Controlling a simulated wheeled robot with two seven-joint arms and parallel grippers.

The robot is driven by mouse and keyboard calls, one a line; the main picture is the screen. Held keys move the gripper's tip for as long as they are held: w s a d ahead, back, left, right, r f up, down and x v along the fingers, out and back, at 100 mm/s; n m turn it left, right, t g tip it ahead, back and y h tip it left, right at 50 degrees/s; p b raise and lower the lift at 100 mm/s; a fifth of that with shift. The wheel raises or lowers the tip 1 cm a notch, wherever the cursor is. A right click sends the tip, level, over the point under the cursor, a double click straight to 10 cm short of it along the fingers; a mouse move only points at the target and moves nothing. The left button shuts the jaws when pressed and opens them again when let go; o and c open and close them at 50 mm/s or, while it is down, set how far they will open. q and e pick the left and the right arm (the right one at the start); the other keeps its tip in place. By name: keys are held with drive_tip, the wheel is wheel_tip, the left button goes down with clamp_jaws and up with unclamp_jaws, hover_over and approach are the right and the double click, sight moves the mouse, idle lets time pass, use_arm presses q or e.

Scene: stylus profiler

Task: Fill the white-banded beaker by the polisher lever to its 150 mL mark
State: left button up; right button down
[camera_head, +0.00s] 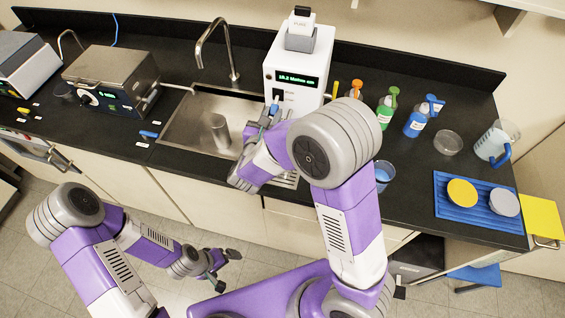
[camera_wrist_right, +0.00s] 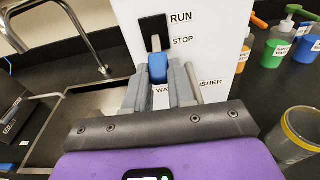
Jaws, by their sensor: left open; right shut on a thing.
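The white water polisher (camera_head: 297,70) stands at the back of the counter with a lit green display. Its blue-tipped lever (camera_wrist_right: 158,67) is below a black slot plate labelled RUN and STOP in the right wrist view. I cannot tell the lever's exact setting. My right gripper (camera_wrist_right: 160,88) is shut on the lever, its fingers on either side. In the head view my right arm hides much of the polisher's front, and I cannot make out a white-banded beaker. My left gripper (camera_head: 226,269) is open and empty, low in front of the counter.
A beaker (camera_head: 383,175) stands right of my right arm; a yellow-banded beaker (camera_wrist_right: 300,135) shows in the right wrist view. The sink (camera_head: 190,140) lies left. Bottles (camera_head: 416,120), a pitcher (camera_head: 493,143) and a blue tray (camera_head: 470,213) are right.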

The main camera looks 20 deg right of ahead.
drive_tip(key=shift+s+a+r+g+y, duration=0.1)
drive_tip(key=shift+r+g+y, duration=0.3)
drive_tip(key=shift+r+g, duration=0.25)
wheel_tip(320, 180, up, 3)
drive_tip(key=g+y, duration=0.1)
drive_tip(key=g, duration=0.1)
drive_tip(key=g+y, duration=0.1)
drive_tip(key=g, duration=0.1)
drive_tip(key=shift+f+y, duration=0.2)
drive_tip(key=shift+y, duration=0.1)
drive_tip(key=shift+f, duration=0.15)
drive_tip(key=shift+f, duration=0.15)
idle(6.2)
